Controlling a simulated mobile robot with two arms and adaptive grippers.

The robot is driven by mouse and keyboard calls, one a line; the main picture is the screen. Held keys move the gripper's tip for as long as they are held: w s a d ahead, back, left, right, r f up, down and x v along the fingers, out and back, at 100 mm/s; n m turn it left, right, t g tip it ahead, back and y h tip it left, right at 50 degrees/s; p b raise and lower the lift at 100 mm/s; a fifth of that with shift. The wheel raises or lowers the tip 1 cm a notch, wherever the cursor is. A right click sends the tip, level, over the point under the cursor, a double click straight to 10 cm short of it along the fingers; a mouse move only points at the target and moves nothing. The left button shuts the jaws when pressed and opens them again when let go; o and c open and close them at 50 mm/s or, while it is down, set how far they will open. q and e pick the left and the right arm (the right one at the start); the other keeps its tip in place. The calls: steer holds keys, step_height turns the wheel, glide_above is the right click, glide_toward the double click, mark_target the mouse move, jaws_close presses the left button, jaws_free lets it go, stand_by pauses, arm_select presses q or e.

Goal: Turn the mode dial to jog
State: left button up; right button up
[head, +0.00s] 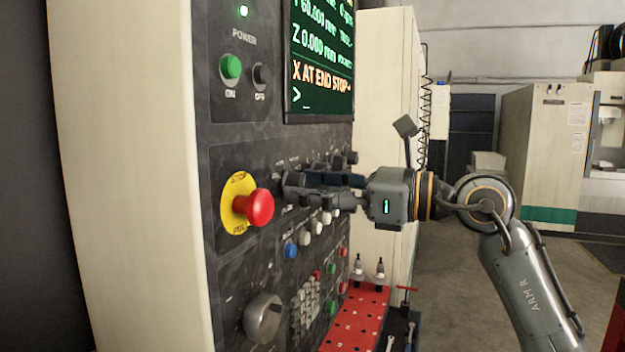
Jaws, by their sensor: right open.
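The dark control panel (235,155) faces right, on the front of a cream machine cabinet. A row of small dark dials runs along its middle, with lettering too small to read. My right gripper (305,188) reaches in from the right with its fingers at the near end of this row. It is open, and a dark round knob (292,182), probably the mode dial, shows at its fingertips. The fingers hide part of the row, and I cannot tell whether they touch the knob or where its pointer stands. My left gripper is out of view.
A red emergency stop button (258,207) on a yellow plate juts out just left of the gripper. Coloured push buttons (305,235) and a large grey knob (263,318) sit below. The screen (322,55) reads "X AT END STOP". A red perforated tray (355,322) stands lower right.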

steer(key=shift+c, duration=0.4)
jaws_close()
steer(key=n+b, duration=0.6)
steer(key=n, duration=0.5)
steer(key=shift+w+b, duration=0.1)
steer(key=shift+b, duration=0.2)
steer(key=n+b, duration=0.1)
steer(key=n, duration=0.3)
steer(key=shift+n, duration=0.3)
